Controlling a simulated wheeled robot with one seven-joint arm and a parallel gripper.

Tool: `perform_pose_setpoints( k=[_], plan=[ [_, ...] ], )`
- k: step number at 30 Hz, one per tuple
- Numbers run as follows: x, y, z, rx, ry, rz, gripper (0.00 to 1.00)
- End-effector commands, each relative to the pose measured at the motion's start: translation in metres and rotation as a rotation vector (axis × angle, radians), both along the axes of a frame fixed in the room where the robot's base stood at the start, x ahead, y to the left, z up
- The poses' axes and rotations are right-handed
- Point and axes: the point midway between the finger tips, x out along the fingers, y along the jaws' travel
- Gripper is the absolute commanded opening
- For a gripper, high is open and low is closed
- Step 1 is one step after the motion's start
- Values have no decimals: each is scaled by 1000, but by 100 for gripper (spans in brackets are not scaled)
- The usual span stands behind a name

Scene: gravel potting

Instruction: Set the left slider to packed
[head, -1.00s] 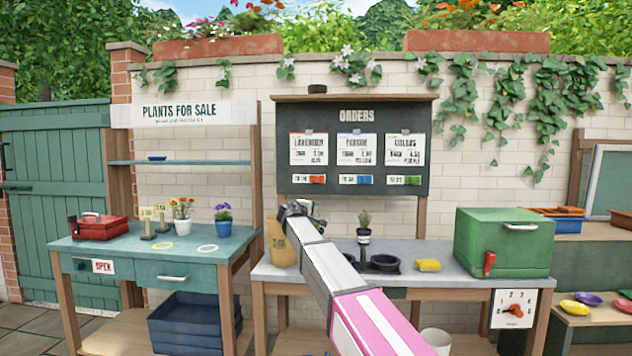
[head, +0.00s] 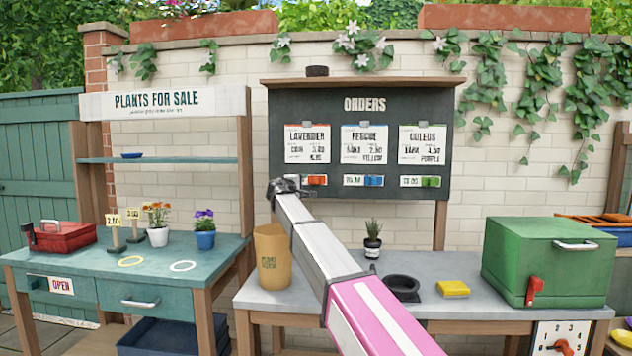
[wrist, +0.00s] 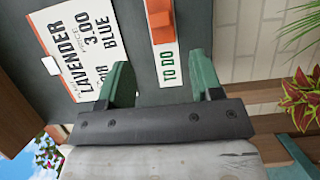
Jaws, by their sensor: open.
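The orange slider (wrist: 160,18) shows beyond the fingertips. Contact cannot be told.
Blue (head: 374,181) and green (head: 431,182) sliders sit to the right on the board.

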Motion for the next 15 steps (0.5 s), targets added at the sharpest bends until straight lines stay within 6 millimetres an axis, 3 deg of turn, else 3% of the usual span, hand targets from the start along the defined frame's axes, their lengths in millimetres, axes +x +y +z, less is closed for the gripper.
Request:
perform_pose_setpoints(
  k=[8,15],
  plan=[
    [13,-5,0,0,0,0,60],
    [47,-20,0,0,0,-1,60]
  ],
)
